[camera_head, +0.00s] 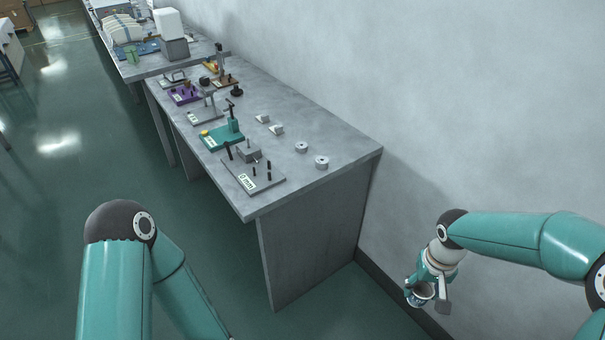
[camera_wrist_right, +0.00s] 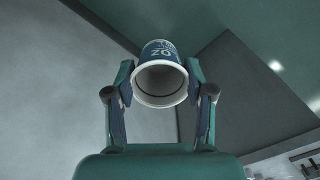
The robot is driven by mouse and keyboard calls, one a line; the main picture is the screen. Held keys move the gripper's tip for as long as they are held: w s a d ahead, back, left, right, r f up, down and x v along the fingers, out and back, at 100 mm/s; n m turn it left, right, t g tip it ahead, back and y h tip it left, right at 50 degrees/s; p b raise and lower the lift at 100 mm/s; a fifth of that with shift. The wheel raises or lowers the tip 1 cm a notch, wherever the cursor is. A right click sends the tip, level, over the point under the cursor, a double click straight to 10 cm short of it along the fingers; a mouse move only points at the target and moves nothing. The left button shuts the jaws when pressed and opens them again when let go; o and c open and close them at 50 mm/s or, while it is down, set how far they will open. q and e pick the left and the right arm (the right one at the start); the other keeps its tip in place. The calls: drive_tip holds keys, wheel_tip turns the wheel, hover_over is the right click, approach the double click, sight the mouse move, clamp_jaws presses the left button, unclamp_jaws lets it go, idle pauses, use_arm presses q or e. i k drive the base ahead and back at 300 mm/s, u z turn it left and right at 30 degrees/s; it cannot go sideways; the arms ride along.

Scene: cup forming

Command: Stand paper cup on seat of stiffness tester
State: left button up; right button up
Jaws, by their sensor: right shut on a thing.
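The paper cup (camera_wrist_right: 161,83), white with a blue printed band, is held between the two fingers of my right gripper (camera_wrist_right: 160,92). Its round rim and dark hollow end face the wrist camera. In the head view the cup (camera_head: 420,295) is small at the lower right, low beside the wall and apart from the bench. Several fixtures stand on the bench: a grey plate (camera_head: 262,182) with a block, black posts and a label, and a green-based one (camera_head: 222,139) with an upright column. I cannot tell which is the stiffness tester. My left gripper is out of view.
The grey bench (camera_head: 310,178) runs along the wall, its near end close to the middle of the head view. Two small round grey pieces (camera_head: 321,162) and two pale blocks (camera_head: 277,129) lie on it. Green floor lies open to the left.

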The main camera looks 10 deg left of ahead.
sight(265, 175)
drive_tip(key=u, duration=0.8)
drive_tip(key=i, duration=0.1)
drive_tip(key=z, duration=2)
drive_tip(key=i, duration=0.85)
drive_tip(key=u, duration=0.85)
